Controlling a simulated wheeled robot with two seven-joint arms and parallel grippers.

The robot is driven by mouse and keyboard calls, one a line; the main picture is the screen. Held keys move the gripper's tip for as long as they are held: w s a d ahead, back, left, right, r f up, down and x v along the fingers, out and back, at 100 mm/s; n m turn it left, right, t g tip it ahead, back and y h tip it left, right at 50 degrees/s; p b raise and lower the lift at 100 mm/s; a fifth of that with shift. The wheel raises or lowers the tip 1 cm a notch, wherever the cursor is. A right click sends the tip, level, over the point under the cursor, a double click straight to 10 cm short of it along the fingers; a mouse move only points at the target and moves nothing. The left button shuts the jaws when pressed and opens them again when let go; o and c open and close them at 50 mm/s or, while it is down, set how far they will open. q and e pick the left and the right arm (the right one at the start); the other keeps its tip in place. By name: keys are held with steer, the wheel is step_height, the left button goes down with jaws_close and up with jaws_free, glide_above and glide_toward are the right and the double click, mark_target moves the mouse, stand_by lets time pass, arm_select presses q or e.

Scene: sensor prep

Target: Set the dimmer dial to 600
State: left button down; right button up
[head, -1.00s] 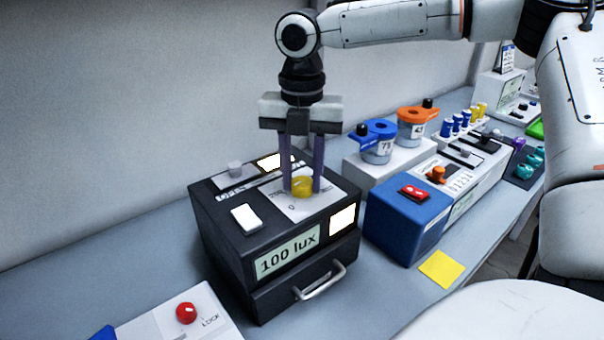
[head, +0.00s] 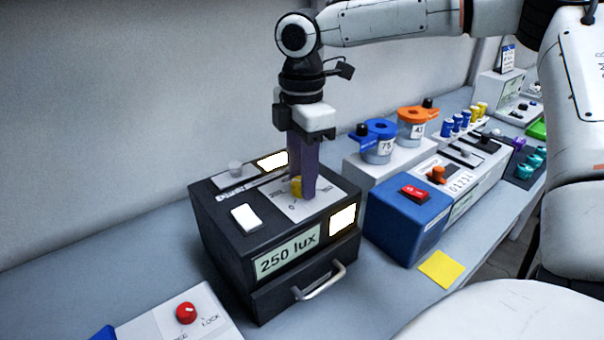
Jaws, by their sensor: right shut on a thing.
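The dimmer dial is a yellow knob (head: 296,187) on a white scale plate on top of a black box (head: 225,240). The box's front display (head: 287,252) reads "250 lux". My right gripper (head: 302,190) points straight down from above and is shut on the yellow knob, its purple fingers covering part of it. My left gripper is not in view.
The box also has a white switch (head: 246,218), lit panels (head: 342,219) and a drawer handle (head: 320,283). A blue box with a red switch (head: 415,193) stands to its right. A panel with a red button (head: 186,313) lies at front left.

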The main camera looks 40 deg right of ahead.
steer(key=m, duration=0.4)
steer(key=shift+m, duration=0.3)
steer(key=m, duration=0.5)
steer(key=shift+m, duration=0.3)
steer(key=m, duration=0.9)
steer(key=shift+m, duration=0.3)
steer(key=o, duration=1)
steer(key=shift+o, duration=0.2)
step_height(320, 180, up, 10)
steer(key=shift+r, duration=0.2)
